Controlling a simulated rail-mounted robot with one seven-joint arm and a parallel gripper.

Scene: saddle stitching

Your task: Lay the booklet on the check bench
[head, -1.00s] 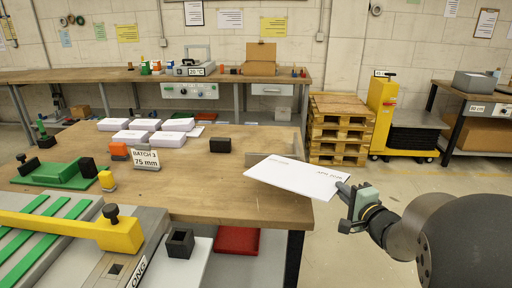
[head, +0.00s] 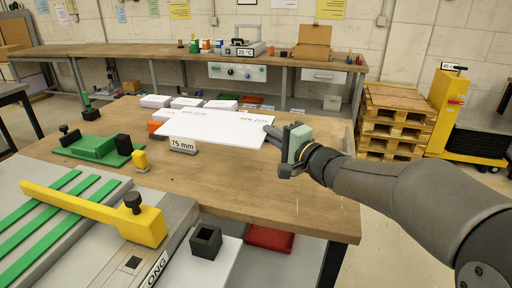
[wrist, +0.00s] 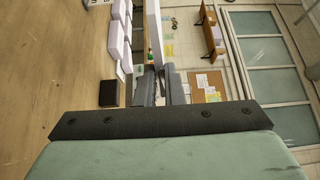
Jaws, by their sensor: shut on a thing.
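The booklet (head: 215,128) is a thin white sheaf with small print along its far edge. It is held roughly flat above the wooden bench (head: 270,185), covering part of the stacks behind it. My gripper (head: 270,133) is shut on the booklet's right edge. The wrist view shows the booklet edge-on (wrist: 153,35) between the finger tips (wrist: 160,85). No gap to the bench top can be measured. A sign reading 75 mm (head: 182,144) stands on this bench, its top hidden by the booklet. I see no label naming the check bench.
White booklet stacks (head: 155,101) lie at the bench's far side. A green fixture (head: 95,148) and a yellow block (head: 140,160) stand at the left. A yellow-armed machine (head: 90,212) is at the front left. The bench's right part is clear.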

